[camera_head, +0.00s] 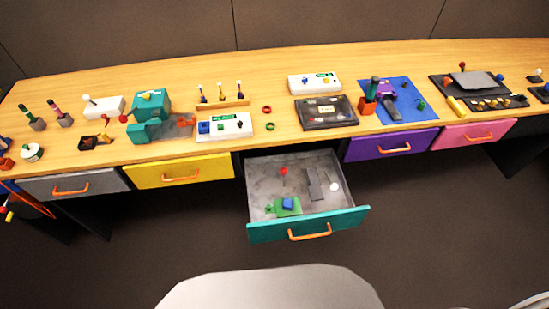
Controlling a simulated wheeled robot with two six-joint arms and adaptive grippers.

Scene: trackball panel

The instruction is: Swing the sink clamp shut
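No part in view is clearly marked as the sink clamp, and I cannot tell which one it is. The open teal-fronted drawer (262,231) holds a small green base with a blue block (287,203), a red-topped upright lever (283,172), a dark grey bar (313,184) and a white ball (333,187). On the desk, a teal machine (151,104) has a red-orange piece beside it. A purple device (386,88) lies on a blue mat (411,97). Neither of my grippers shows.
The wooden desk (300,60) carries white button boxes (224,127), a dark panel (327,112) and a black board (478,92) at right. Grey, yellow (179,171), purple (391,145) and pink drawers are shut. The teal drawer juts out over the floor.

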